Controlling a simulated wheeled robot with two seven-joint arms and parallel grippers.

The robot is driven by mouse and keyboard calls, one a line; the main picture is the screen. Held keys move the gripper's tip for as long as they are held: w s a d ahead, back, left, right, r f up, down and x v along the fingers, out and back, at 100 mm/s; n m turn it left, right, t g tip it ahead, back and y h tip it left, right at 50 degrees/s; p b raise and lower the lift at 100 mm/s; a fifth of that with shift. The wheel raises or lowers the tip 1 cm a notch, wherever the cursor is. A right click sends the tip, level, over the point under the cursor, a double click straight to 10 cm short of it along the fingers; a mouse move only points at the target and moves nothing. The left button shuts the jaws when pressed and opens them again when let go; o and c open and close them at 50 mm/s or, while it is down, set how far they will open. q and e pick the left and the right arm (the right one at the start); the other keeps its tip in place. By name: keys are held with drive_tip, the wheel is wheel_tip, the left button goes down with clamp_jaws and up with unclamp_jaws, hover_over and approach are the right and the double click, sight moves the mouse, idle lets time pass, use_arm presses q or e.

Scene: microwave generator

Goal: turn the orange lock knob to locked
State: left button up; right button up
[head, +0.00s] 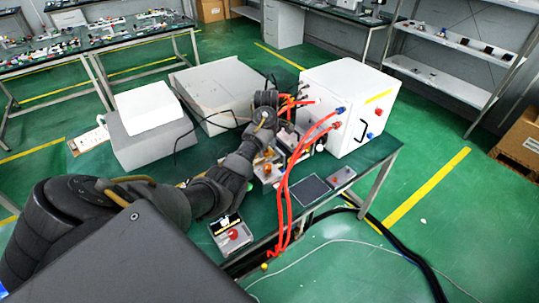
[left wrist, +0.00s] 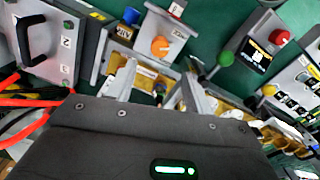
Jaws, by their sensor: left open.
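The orange lock knob (left wrist: 160,46) shows in the left wrist view on a small grey box (left wrist: 165,27), a little above the middle. My left gripper (left wrist: 157,76) is open. I cannot tell if a finger touches the box. In the head view my left gripper (head: 287,137) is over the green table, partly hidden by its own arm and red cables. The knob is hard to make out there. My right gripper is not in view.
A white cabinet (head: 350,105) with a black handle stands at the table's back right. Red cables (head: 287,195) run from it over the front edge. A box with a red button (head: 232,234) sits at front left.

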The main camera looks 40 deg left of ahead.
sight(268, 166)
use_arm(q)
wheel_tip(268, 166, down, 9)
drive_tip(key=shift+r+p, duration=0.15)
drive_tip(key=shift+p, duration=0.45)
drive_tip(key=shift+f, duration=0.55)
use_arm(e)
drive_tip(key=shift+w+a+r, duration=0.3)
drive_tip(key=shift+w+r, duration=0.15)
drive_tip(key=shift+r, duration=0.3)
